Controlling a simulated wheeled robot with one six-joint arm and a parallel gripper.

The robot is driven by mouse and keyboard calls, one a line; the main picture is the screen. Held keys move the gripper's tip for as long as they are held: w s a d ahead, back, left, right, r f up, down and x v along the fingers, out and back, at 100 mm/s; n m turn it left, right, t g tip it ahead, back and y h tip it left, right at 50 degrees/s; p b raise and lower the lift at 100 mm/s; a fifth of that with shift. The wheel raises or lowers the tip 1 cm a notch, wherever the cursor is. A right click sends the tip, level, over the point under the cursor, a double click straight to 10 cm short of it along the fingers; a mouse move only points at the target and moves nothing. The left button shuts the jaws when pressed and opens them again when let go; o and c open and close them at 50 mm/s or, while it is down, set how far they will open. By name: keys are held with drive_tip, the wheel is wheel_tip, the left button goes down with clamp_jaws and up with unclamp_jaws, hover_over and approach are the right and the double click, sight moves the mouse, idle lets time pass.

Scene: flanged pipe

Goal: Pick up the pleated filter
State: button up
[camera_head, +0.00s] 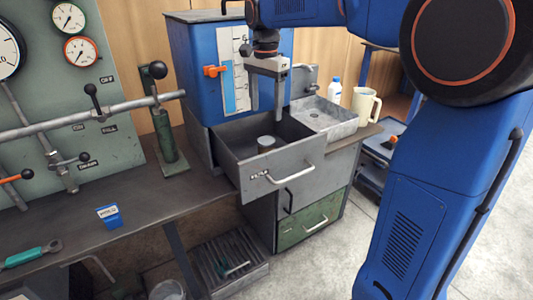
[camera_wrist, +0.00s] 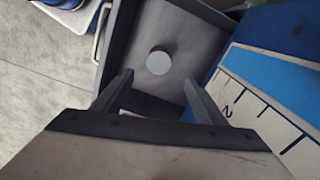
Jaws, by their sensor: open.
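The pleated filter (camera_head: 266,144) is a small grey cylinder with a pale round top. It stands upright inside the pulled-out grey drawer (camera_head: 295,160). In the wrist view its round top (camera_wrist: 159,61) shows on the drawer floor, ahead of and between the finger tips; its pleats cannot be made out. My gripper (camera_head: 266,112) points down above the drawer, and its fingers look to be over the drawer opening in the head view. In the wrist view my gripper (camera_wrist: 158,82) has its two fingers wide apart with nothing between them.
A blue cabinet (camera_head: 197,62) with a level scale (camera_head: 234,70) stands right behind the drawer. The drawer walls surround the filter. A sink (camera_head: 325,117), a white bottle (camera_head: 335,89) and a cream jug (camera_head: 365,105) are at right. A green cylinder (camera_head: 165,135) stands at left.

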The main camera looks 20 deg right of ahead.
wheel_tip(320, 180, down, 16)
drive_tip(key=shift+d+f, duration=0.15)
drive_tip(key=shift+f, duration=0.1)
idle(0.5)
drive_tip(key=shift+s, duration=0.1)
drive_tip(key=c, duration=1.2)
